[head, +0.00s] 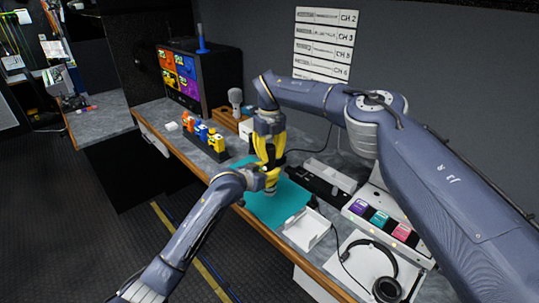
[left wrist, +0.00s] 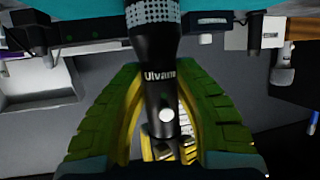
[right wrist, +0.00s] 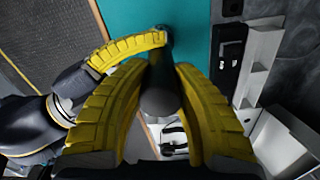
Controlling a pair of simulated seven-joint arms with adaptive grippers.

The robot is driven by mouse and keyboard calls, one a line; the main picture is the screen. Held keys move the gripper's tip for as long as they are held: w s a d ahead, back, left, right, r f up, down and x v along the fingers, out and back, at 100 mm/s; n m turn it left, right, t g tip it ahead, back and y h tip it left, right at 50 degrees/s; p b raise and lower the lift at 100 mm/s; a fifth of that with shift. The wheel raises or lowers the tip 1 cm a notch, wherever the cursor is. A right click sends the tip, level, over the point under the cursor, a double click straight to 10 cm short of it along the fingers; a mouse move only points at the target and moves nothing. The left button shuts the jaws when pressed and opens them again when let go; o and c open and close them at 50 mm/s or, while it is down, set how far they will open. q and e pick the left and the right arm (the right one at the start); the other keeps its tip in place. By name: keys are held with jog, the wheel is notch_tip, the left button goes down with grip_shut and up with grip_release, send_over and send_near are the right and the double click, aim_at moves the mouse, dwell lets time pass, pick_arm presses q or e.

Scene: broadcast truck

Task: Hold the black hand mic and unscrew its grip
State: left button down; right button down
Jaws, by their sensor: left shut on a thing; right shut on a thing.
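The black hand mic (left wrist: 160,95) is upright with its grey mesh head down, above or on the teal mat (head: 275,212); I cannot tell if the head touches the mat. My left gripper (head: 268,181) comes in from the side and is shut on the mic's body, near the printed label and the white button. My right gripper (head: 269,152) points down from above and is shut on the upper end of the mic, its grip (right wrist: 160,92). The yellow fingers hide most of the mic in the head view. The seam of the grip is not clear.
A white open tray (head: 307,231) and headphones (head: 378,270) lie right of the mat. A panel with coloured blocks (head: 380,218) is behind them.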

jog(key=n, duration=1)
jog(key=shift+n, duration=0.3)
jog(key=n, duration=1.1)
jog(key=shift+a, duration=0.1)
jog(key=c, duration=1.2)
grip_release()
jog(key=shift+r, duration=0.2)
